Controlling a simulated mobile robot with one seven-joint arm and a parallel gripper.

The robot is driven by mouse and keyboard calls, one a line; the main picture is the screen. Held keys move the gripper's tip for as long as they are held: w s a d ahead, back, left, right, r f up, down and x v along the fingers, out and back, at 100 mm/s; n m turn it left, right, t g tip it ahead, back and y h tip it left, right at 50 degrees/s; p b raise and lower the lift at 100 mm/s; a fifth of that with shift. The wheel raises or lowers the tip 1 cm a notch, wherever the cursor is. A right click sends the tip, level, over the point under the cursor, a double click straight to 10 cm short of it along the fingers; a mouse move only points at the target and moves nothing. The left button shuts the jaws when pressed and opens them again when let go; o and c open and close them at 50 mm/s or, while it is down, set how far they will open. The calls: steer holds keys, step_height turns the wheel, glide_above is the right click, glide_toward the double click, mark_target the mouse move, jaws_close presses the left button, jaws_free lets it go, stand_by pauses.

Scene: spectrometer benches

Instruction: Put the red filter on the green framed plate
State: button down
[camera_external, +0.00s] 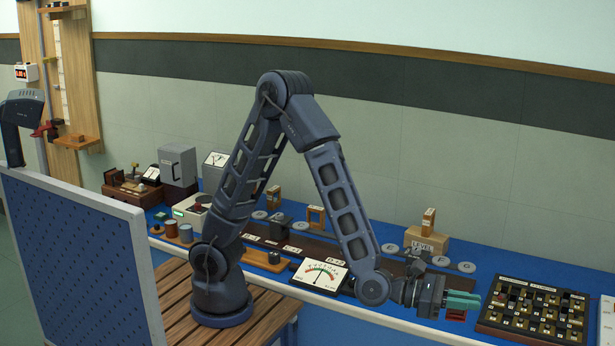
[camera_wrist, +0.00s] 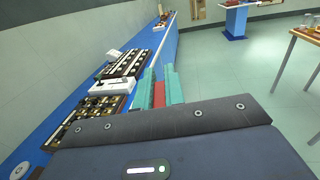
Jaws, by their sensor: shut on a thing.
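My gripper (camera_external: 462,301) has teal fingers and hangs over the front part of the blue bench, left of a black board. In the wrist view my gripper (camera_wrist: 159,78) is shut on the red filter (camera_wrist: 159,95), which shows as a red strip between the two fingers. I cannot make out a green framed plate in either view.
The black board (camera_external: 532,312) with several small blocks lies right of my gripper. A white meter (camera_external: 320,274) and a LEVEL box (camera_external: 427,240) stand on the bench. The wrist view shows a white device (camera_wrist: 111,86) and open floor (camera_wrist: 225,75) to the right.

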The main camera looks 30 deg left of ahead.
steer(key=shift+s, duration=0.15)
steer(key=w+a+f+n+t+y, duration=0.2)
steer(key=w+a+n+t+y, duration=0.1)
steer(key=w, duration=1)
steer(key=w+a+f+n+t+y, duration=0.3)
steer(key=w+n+t+y, duration=0.3)
steer(key=w, duration=0.7)
steer(key=w+a+f+n+t+y, duration=0.3)
steer(key=w+a+n+t+y, duration=0.2)
steer(key=w, duration=0.8)
steer(key=shift+w+t+y, duration=0.3)
steer(key=shift+w, duration=0.05)
steer(key=shift+a, duration=0.1)
step_height(320, 180, down, 20)
steer(key=shift+r, duration=0.15)
steer(key=shift+f, duration=0.2)
steer(key=c, duration=1.5)
jaws_free()
